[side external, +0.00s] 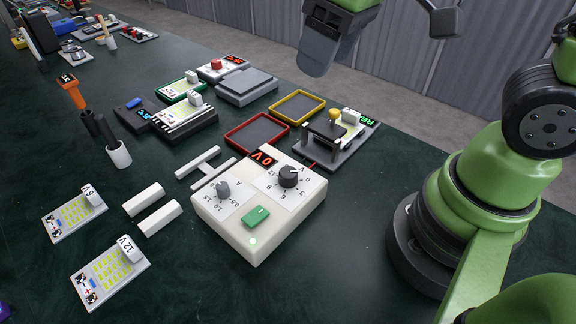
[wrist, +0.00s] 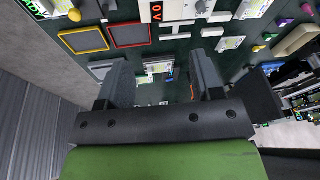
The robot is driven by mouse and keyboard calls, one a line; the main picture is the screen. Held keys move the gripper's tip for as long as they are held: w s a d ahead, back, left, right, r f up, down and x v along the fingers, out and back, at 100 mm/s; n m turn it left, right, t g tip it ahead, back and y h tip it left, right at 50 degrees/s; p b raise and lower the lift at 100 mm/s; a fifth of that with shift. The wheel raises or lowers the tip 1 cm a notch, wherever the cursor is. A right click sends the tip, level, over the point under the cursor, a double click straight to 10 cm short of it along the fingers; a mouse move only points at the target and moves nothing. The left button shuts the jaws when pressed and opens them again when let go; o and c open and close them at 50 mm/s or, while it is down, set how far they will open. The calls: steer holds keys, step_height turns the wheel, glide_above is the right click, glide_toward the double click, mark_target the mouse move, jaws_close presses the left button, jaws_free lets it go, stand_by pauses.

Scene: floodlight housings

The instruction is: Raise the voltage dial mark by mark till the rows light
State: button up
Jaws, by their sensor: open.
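The cream power supply (side external: 250,225) sits mid-table with a red display (side external: 264,158) reading 0 V. Its black voltage dial (side external: 289,177) is at the right, beside a V scale. A grey dial (side external: 222,190) with an A scale is at the left. A green switch (side external: 256,216) is in front, with a small green light glowing. Part of the supply shows in the wrist view (wrist: 173,10). The 9 V board (side external: 75,214) and 12 V board (side external: 110,277) lie at the left with pale yellow rows. My gripper (wrist: 163,78) is open and empty, high above the table's far side.
Two white bars (side external: 150,210) lie between the boards and the supply. A red-rimmed tray (side external: 231,143), a yellow-rimmed tray (side external: 274,109) and a test stand (side external: 330,150) with a yellow knob stand behind it. A white cup (side external: 118,154) holds tools. The table in front of the supply is clear.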

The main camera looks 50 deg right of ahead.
mark_target(288, 172)
steer(key=w+a+f+n+g, duration=0.1)
steer(key=f, duration=0.5)
steer(key=w+a+f+n+g, duration=0.1)
steer(key=f+n, duration=0.1)
steer(key=f, duration=0.5)
steer(key=w+a+f+n+g+h, duration=0.1)
steer(key=f+n, duration=0.1)
steer(key=f, duration=0.5)
steer(key=shift+w+a, duration=0.15)
steer(key=shift+a, duration=0.05)
steer(key=c, duration=0.9)
